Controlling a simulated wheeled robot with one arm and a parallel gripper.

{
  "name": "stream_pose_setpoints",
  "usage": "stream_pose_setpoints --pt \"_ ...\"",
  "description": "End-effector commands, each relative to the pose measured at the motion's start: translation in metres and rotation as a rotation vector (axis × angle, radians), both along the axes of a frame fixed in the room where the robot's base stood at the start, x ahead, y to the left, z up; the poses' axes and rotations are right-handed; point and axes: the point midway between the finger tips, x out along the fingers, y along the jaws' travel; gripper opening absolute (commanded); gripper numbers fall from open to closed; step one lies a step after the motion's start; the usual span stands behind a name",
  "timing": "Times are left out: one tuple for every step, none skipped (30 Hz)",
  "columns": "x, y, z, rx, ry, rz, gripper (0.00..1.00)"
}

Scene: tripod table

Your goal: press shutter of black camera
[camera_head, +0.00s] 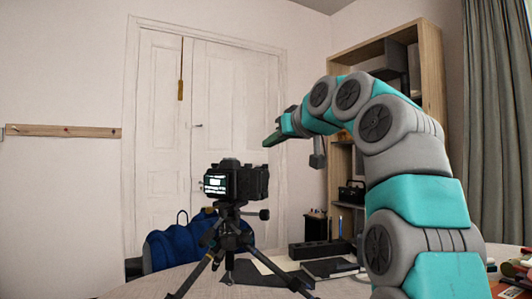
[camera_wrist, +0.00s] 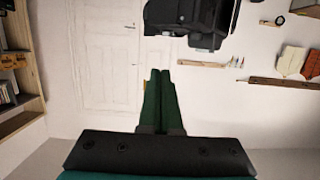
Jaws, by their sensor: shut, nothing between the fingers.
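The black camera (camera_head: 250,183) stands on a small black tripod (camera_head: 232,240) on the round table, with its lit screen facing me. In the wrist view the camera (camera_wrist: 195,15) shows at the top edge, partly cut off, just beyond the fingertips. My gripper (camera_head: 269,140) is above and a little right of the camera in the head view, apart from it. In the wrist view the two green fingers of my gripper (camera_wrist: 160,72) lie together, shut and empty. The shutter button cannot be made out in either view.
The table (camera_head: 130,289) also holds a black power strip (camera_head: 319,250), a dark notebook (camera_head: 330,267) and papers at the right. A blue bag or chair (camera_head: 170,249) is behind the tripod. A wooden shelf (camera_head: 432,75) stands at the back right. Space above the camera is clear.

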Motion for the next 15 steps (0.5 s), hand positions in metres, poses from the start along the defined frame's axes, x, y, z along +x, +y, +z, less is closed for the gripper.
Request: stream_pose_setpoints --pt "-0.010 -0.006 0.002 0.002 -0.003 -0.001 0.00" --pt "-0.015 -0.009 0.003 0.002 -0.003 0.000 0.00" --pt "-0.021 -0.013 0.005 0.002 -0.002 0.000 0.00" --pt "-0.025 -0.016 0.006 0.002 -0.002 0.000 0.00" --pt "-0.029 -0.019 0.008 0.002 -0.002 0.000 0.00" --pt "-0.035 -0.023 0.010 0.003 -0.003 0.000 0.00" --pt "-0.040 -0.026 0.012 0.003 -0.004 0.000 0.00" --pt "-0.044 -0.028 0.014 0.003 -0.005 0.000 0.00" --pt "-0.048 -0.031 0.016 0.003 -0.006 0.000 0.00" --pt "-0.050 -0.033 0.016 0.003 -0.006 0.000 0.00" --pt "-0.052 -0.034 0.017 0.003 -0.006 0.000 0.00" --pt "-0.053 -0.035 0.017 0.002 -0.005 0.000 0.00" --pt "-0.054 -0.036 0.017 0.002 -0.005 0.000 0.00" --pt "-0.054 -0.036 0.018 0.001 -0.004 0.000 0.00" --pt "-0.055 -0.037 0.017 0.001 -0.004 0.000 0.00"
